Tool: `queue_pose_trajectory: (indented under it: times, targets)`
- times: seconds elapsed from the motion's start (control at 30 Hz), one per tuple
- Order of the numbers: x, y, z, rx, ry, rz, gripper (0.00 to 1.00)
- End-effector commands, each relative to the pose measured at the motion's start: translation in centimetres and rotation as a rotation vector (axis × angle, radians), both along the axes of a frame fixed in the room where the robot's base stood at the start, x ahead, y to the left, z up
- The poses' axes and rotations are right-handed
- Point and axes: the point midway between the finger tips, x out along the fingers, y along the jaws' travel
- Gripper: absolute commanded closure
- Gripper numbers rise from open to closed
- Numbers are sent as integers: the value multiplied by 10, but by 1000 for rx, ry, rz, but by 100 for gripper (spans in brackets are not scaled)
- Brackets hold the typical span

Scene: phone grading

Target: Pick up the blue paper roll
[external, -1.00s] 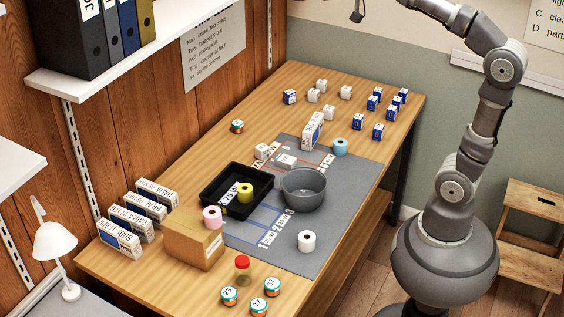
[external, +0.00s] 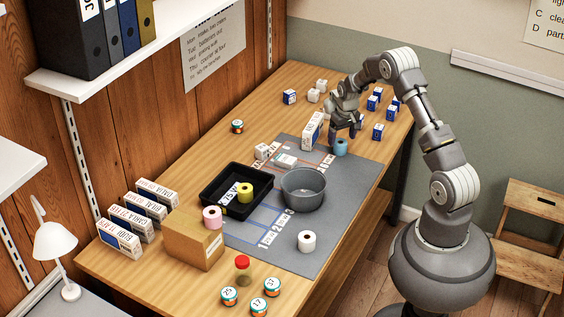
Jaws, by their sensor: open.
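The blue paper roll (external: 341,148) stands upright at the far right part of the grey mat (external: 325,235). My gripper (external: 345,133) is just above it, pointing down, with its fingers open. The fingers hide part of the area behind the roll. I cannot tell whether a finger touches the roll. A white box with dark print (external: 312,130) stands upright close to the left of my gripper.
A grey round bowl (external: 304,204) and a black tray (external: 211,199) with a yellow roll (external: 245,192) are nearer. A white roll (external: 306,240) stands at the front right. Small blue boxes (external: 378,132) stand right of my gripper. The mat's right side is mostly clear.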

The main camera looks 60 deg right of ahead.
Motion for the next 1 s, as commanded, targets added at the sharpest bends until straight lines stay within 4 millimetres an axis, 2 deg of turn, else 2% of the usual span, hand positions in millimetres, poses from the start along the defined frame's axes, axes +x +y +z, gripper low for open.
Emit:
queue_pose_trajectory:
  times: [0.3, 0.5, 0.53, 0.7, 0.8, 1.0]
  targets:
    - [8, -10, -46, -1, -1, 1, 16]
    - [9, -10, -45, -2, -2, 1, 16]
    - [9, -10, -45, -2, -2, 1, 18]
    - [9, -10, -45, -2, -2, 1, 57]
    - [9, -10, -45, -2, -2, 1, 77]
    - [9, -10, -45, -2, -2, 1, 77]
